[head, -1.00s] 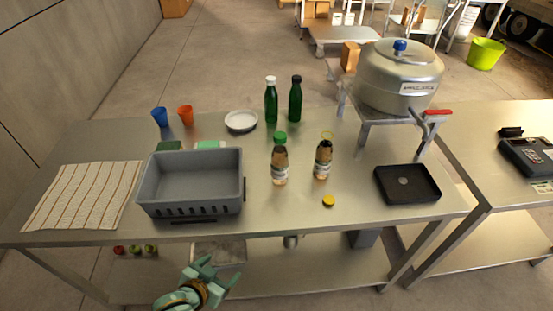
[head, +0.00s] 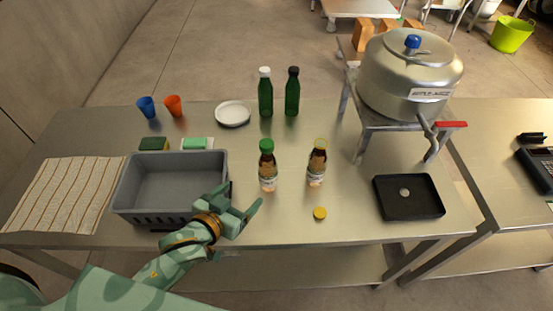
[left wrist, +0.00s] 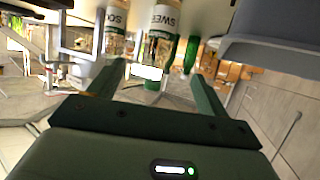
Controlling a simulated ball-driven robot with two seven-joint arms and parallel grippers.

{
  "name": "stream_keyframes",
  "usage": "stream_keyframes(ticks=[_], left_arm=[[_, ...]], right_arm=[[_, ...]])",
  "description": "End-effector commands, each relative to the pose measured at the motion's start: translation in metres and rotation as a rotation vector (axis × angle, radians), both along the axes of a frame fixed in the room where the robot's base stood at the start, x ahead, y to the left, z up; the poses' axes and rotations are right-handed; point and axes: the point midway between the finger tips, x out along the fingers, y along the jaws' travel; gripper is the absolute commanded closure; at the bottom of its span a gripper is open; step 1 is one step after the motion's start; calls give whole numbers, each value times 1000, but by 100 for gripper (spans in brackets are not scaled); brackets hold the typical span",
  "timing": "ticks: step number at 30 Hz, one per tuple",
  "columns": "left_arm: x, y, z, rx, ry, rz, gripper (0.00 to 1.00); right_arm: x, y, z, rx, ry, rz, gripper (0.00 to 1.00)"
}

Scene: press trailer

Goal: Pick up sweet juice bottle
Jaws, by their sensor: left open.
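The sweet juice bottle (head: 267,172), brown with a pale label and green cap, stands upright on the steel table in the head view. In the left wrist view, which looks upside down, the bottle labelled "SWEET" (left wrist: 162,32) shows beyond my fingers. A similar bottle (head: 316,165) without a green cap stands to its right; its partly cut label starts with "SO" in the wrist view (left wrist: 115,30). My left gripper (head: 243,199) is open and empty, in front and left of the sweet bottle, apart from it. My right gripper is not in view.
A grey crate (head: 220,185) stands directly left of my left gripper. Two green bottles (head: 265,95) (head: 292,95) stand behind. A yellow cap (head: 320,213) lies in front of the second juice bottle. A black tray (head: 408,208) and a large metal pot (head: 405,75) are at right.

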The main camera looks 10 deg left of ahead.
Motion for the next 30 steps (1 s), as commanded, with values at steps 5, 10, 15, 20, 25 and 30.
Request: stream_keyframes(ticks=[5, 10, 15, 20, 25, 30], left_arm=[[25, -6, -11, 0, -2, 0, 23], [64, -15, -29, 0, -1, 0, 23], [90, -22, -40, -1, 0, 0, 23], [102, -24, -44, -1, 0, 0, 23], [127, -28, -52, 1, 0, 1, 23], [145, -33, -61, 0, 1, -1, 23]], right_arm=[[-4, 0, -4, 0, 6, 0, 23], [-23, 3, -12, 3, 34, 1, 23], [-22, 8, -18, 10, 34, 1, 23], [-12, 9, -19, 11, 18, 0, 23], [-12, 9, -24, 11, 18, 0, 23], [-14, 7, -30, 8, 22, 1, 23]])
